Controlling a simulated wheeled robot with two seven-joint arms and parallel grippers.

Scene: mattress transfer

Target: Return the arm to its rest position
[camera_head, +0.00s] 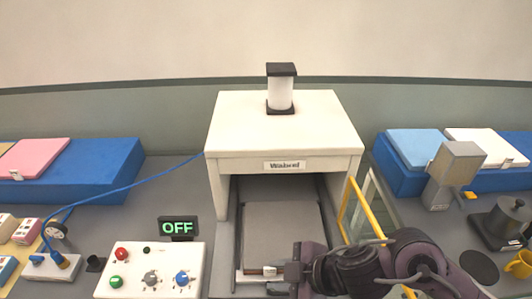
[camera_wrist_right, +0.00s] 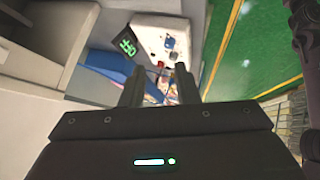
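My right arm comes in at the lower right of the head view, and its gripper (camera_head: 289,271) is low in front of the white machine (camera_head: 284,136). In the right wrist view the two fingers of this gripper (camera_wrist_right: 160,72) stand apart with nothing visible between them. The grey tray (camera_head: 282,222) lies in the machine's opening, with a small light block (camera_head: 268,270) at its front edge, close to my gripper. I cannot tell whether they touch. My left gripper is in neither view.
A yellow-framed glass panel (camera_head: 369,212) stands right of the opening, partly behind my arm. Blue bases with pink (camera_head: 36,157), light blue (camera_head: 415,147) and white (camera_head: 486,145) pads flank the machine.

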